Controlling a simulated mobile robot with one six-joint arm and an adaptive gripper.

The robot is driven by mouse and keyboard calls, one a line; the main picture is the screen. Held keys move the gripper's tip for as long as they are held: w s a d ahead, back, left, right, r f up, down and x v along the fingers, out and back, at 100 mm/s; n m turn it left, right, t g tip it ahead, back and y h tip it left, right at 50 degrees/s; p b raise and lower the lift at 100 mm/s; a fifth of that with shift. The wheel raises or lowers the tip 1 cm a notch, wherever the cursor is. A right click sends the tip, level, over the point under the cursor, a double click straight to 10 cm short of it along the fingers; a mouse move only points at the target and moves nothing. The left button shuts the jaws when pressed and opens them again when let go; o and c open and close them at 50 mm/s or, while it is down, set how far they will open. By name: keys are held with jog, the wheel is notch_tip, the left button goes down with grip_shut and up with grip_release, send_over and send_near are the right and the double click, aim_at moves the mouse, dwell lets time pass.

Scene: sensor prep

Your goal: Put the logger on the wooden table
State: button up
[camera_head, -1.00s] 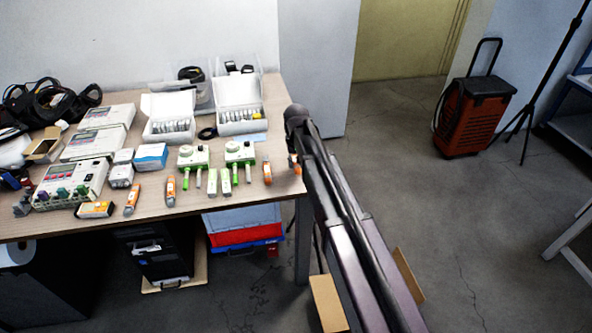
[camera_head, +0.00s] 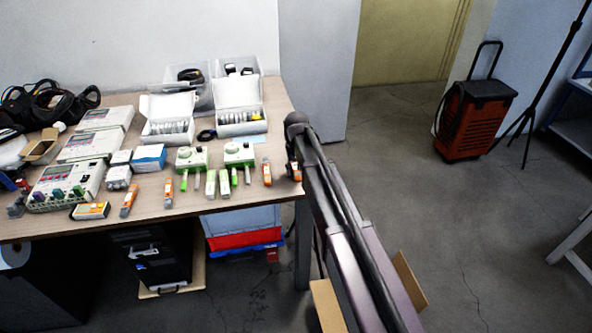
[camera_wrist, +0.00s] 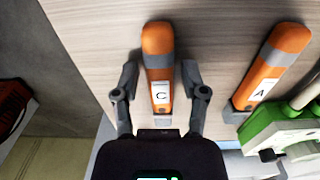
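An orange and grey logger marked C (camera_wrist: 160,65) lies on the wooden table, close to its edge, in the wrist view. My gripper (camera_wrist: 160,82) is around it, one finger on each side, with a narrow gap between each finger and the logger. In the head view this logger (camera_head: 295,172) shows partly behind my arm, near the right end of the wooden table (camera_head: 215,215). My gripper's fingers are mostly hidden there.
A similar logger marked A (camera_wrist: 270,65) lies beside it, near a green and white device (camera_wrist: 285,130). White open cases (camera_head: 242,127), other meters and several orange tools crowd the table. Open floor (camera_head: 410,190) lies right of it, with a red wheeled case (camera_head: 472,120) farther back.

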jog(key=shift+r, duration=0.15)
dwell(0.3)
notch_tip(320, 180, up, 12)
jog(key=p, duration=1.2)
dwell(0.6)
jog(key=s+d+m, duration=0.3)
jog(key=s+d, duration=1.9)
jog(key=s, duration=0.1)
jog(key=shift+s, duration=0.2)
jog(key=shift+d, duration=0.1)
jog(key=shift+r+p, duration=1.3)
jog(key=shift+p, duration=0.2)
